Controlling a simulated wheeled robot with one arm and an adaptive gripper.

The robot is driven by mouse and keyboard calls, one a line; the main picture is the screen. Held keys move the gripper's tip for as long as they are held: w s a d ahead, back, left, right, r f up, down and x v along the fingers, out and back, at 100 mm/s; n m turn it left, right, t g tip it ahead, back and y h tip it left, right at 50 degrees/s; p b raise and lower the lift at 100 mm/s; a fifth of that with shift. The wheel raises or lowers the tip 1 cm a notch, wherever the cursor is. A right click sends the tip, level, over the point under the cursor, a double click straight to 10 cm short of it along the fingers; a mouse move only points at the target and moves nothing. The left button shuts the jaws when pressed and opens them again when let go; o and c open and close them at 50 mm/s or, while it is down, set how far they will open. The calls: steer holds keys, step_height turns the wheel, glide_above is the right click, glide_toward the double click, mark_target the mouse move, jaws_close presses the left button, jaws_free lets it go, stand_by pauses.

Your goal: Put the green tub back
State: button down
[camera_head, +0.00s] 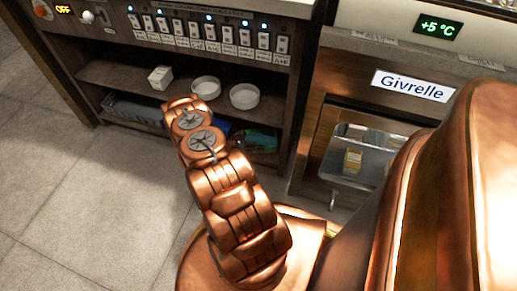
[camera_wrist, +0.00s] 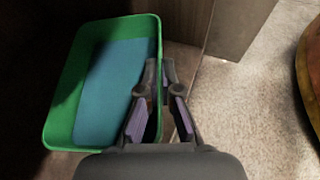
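The green tub (camera_wrist: 153,32) fills the left of the wrist view, with green walls and a blue-teal floor or content inside. It also shows as a dark green patch (camera_head: 264,137) on the lower shelf in the head view, partly hidden by my arm. My gripper (camera_wrist: 160,116) is at the tub's right wall in the wrist view. Its two fingers stand apart, one over the tub's inside and one outside, with the rim between them. I cannot tell if either pad touches the wall. My gripper is hidden behind my arm in the head view.
Two white bowls (camera_head: 206,86) (camera_head: 244,96) and a small white box (camera_head: 160,77) stand on the upper shelf (camera_head: 115,75). A dark grey tray (camera_head: 136,108) is on the lower shelf. A refrigerated cabinet (camera_head: 330,112) stands to the right. The tiled floor (camera_head: 90,200) in front is clear.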

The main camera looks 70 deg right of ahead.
steer(key=c, duration=1.8)
jaws_free()
steer(key=shift+f, duration=0.15)
steer(key=shift+c, duration=0.2)
steer(key=o, duration=0.5)
